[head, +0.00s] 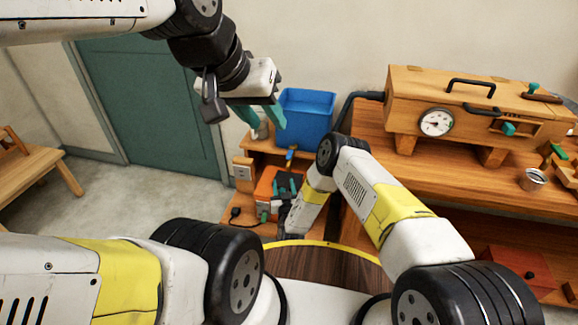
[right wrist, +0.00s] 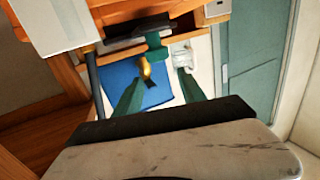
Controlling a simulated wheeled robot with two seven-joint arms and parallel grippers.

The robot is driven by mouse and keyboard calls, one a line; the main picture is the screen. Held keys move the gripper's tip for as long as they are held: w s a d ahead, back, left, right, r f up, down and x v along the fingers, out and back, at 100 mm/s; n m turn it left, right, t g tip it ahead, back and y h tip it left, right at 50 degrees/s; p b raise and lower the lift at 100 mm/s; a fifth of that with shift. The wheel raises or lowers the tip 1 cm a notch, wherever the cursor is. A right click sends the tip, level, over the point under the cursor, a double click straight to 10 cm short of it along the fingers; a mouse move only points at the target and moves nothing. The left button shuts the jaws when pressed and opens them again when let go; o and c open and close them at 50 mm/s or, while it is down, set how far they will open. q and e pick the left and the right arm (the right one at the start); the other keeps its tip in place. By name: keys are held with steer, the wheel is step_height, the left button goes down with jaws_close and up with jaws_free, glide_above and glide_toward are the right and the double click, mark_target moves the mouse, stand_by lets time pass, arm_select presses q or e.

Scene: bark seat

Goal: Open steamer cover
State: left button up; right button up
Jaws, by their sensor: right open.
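A wooden box with a round gauge (head: 460,115), black handles and a black hose at its left end stands on the bench at right; I take it as the steamer. An orange unit (head: 265,186) with a dark top sits low under the blue tank; I cannot tell if it belongs to the steamer. My left gripper (head: 266,122) is open and empty, in front of the wall left of the blue tank. My right gripper (head: 287,188) is low at the orange unit, partly hidden by its arm. Its spread teal fingers show in the right wrist view (right wrist: 160,76), nothing clearly between them.
The blue tank (head: 305,115) with a yellow tap (right wrist: 145,68) stands on a small wooden stand. A metal can (head: 532,179) is on the bench. A red box (head: 515,268) lies on the lower shelf. A green door (head: 150,100) and clear floor are at left.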

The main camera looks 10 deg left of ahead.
mark_target(282, 185)
steer(key=s+f, duration=0.4)
steer(key=shift+t, duration=0.4)
steer(key=x, duration=0.8)
steer(key=shift+d, duration=0.35)
jaws_close()
stand_by(0.5)
